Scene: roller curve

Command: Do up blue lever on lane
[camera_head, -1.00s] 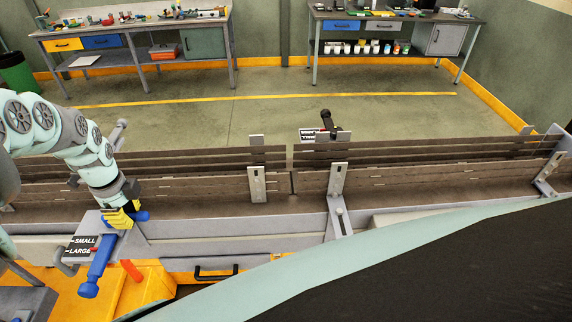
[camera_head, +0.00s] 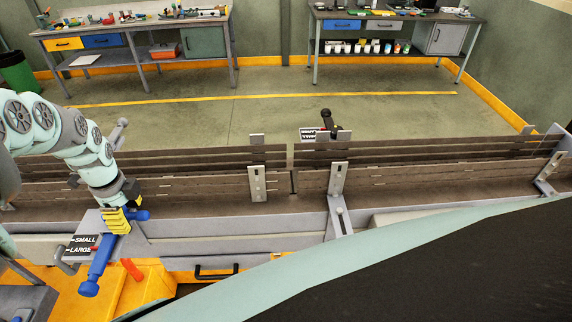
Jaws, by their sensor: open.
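The blue lever (camera_head: 98,268) lies on the grey lane housing at the lower left, next to a black SMALL/LARGE label (camera_head: 82,244). Its round knob end points toward me. Its far blue end (camera_head: 141,215) shows just beyond my gripper. My gripper (camera_head: 117,222), with yellow fingers, points down over the upper part of the lever. The fingers are open. They hide part of the lever, and I cannot tell whether they touch it.
The lane (camera_head: 220,204) with dark side rails runs across the view. Metal brackets (camera_head: 257,183) stand along it. An orange-red handle (camera_head: 132,270) and a black handle (camera_head: 216,273) are near the lever. Workbenches stand at the back.

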